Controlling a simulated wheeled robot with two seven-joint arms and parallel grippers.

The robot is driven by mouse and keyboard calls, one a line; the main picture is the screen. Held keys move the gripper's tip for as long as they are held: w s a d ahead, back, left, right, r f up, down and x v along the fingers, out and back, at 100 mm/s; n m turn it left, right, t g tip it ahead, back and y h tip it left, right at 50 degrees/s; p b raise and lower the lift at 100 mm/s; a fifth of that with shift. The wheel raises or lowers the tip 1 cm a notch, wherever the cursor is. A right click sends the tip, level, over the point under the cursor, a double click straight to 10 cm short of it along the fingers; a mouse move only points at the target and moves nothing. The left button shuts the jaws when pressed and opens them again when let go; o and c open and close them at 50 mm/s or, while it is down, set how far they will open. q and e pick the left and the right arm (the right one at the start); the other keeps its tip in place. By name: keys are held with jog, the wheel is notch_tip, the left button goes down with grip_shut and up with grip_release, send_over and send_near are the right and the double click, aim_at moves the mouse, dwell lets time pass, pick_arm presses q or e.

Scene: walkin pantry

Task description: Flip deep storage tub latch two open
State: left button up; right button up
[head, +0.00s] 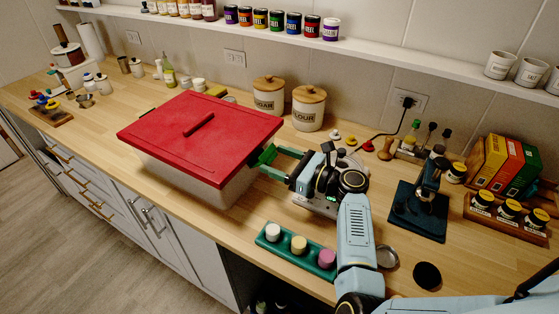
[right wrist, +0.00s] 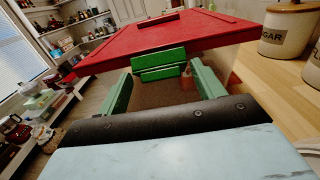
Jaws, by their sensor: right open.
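The deep storage tub (head: 195,182) has a pale body and a red lid (head: 210,130) with a bar handle on top; it stands on the wooden counter. A green latch (head: 264,155) is on the tub's right side, at the lid's edge. In the right wrist view the latch (right wrist: 159,65) lies straight ahead under the red rim, near the tips of my fingers. My right gripper (head: 280,163) is open, its two green fingers spread on either side of the latch. I cannot tell whether they touch it. My left gripper is not in view.
Sugar (head: 269,95) and flour (head: 308,107) canisters stand behind the tub. A green tray (head: 283,250) with several small jars lies in front of my right arm. A dark stand (head: 420,208) and a spice rack (head: 510,221) are at right. Counter left of the tub is partly clear.

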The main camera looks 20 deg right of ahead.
jog(key=c, duration=0.6)
jog(key=f+t+y+b, duration=0.1)
jog(key=b, duration=0.1)
jog(key=shift+s+d+b, duration=0.1)
jog(key=shift+s+b, duration=0.05)
jog(key=shift+b, duration=0.2)
jog(key=o, duration=0.6)
jog(key=shift+r, duration=0.1)
jog(key=v, duration=1.3)
jog(key=shift+s+d, duration=0.1)
jog(key=shift+s, duration=0.1)
